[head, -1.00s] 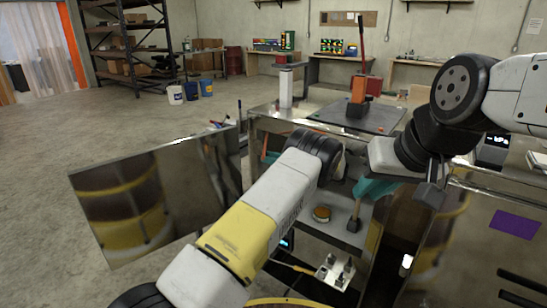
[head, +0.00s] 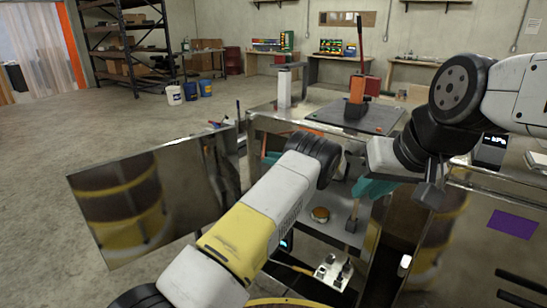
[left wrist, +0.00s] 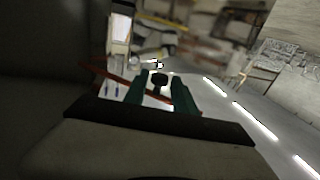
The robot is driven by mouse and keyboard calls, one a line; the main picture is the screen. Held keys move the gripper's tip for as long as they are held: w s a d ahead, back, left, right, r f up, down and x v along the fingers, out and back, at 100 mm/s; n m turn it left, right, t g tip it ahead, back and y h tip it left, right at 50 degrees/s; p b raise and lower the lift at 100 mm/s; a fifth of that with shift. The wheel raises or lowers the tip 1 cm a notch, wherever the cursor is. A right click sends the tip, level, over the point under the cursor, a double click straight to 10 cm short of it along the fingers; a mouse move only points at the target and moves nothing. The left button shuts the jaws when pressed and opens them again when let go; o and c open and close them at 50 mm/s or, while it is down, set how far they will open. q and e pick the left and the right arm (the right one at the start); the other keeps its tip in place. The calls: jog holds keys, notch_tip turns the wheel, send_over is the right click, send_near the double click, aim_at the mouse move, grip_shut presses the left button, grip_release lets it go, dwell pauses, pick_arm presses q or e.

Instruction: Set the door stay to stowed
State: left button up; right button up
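The reflective metal door (head: 140,200) stands swung open at left in the head view. An orange-red bar (head: 297,130), perhaps the door stay, shows near the top of the compartment; I cannot be sure. My left wrist covers much of it. In the left wrist view a thin red bar (left wrist: 98,68) runs to my left gripper (left wrist: 162,78). Its green fingers are apart, with a dark knob (left wrist: 160,82) between them and a bright gap beside it. My right gripper (head: 372,188) shows teal fingers in front of the compartment; its opening is not clear.
Inside the compartment are a round brassy part (head: 321,214) and a white block with knobs (head: 333,272). A metal panel with a purple label (head: 513,224) stands at right. The floor at left is clear.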

pick_arm(q)
jog(key=v, duration=0.7)
jog(key=shift+d, duration=0.1)
